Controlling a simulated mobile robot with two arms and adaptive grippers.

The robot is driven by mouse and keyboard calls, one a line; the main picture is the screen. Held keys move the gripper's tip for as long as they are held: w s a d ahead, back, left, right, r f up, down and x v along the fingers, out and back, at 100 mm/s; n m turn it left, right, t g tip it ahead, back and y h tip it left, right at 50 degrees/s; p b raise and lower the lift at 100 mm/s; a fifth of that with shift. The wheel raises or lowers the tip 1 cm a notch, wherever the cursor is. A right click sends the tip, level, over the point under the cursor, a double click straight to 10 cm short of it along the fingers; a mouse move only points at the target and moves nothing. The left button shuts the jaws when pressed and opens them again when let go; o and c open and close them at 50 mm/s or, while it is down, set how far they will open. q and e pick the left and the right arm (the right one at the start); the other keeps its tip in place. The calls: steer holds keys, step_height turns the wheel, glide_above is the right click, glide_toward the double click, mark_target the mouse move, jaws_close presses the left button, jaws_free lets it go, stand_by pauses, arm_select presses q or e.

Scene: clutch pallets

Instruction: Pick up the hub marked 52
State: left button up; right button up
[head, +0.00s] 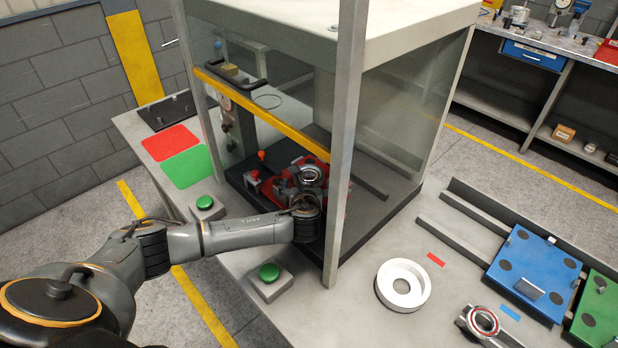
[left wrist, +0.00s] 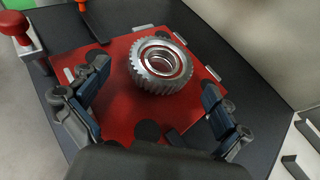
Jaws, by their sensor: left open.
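A silver toothed hub (left wrist: 162,66) with a red ring inside sits on a red pallet (left wrist: 110,65) in the left wrist view. It also shows in the head view (head: 312,174), inside the guarded station on the red pallet (head: 287,190). No number can be read on it. My left gripper (left wrist: 155,108) is open and empty, with its fingers spread on the near side of the hub, apart from it. In the head view my left gripper (head: 306,200) reaches into the station and partly covers the pallet. My right gripper is not in view.
A grey post (head: 345,150) and a yellow bar (head: 260,112) frame the station opening close to my left arm. Green buttons (head: 268,272), a white ring (head: 403,285), another red-ringed part (head: 484,321) and a blue pallet (head: 535,272) are on the bench. A red knob (left wrist: 14,25) stands beside the pallet.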

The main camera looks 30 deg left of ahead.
mark_target(309, 170)
arm_select(q)
steer(key=shift+p+x, duration=0.3)
steer(key=shift+x, duration=1.9)
steer(key=shift+d+r, duration=0.15)
steer(key=c, duration=1.5)
steer(key=shift+w+r, duration=0.1)
steer(key=shift+w, duration=0.05)
steer(key=shift+c, duration=0.5)
steer(key=shift+r, duration=0.15)
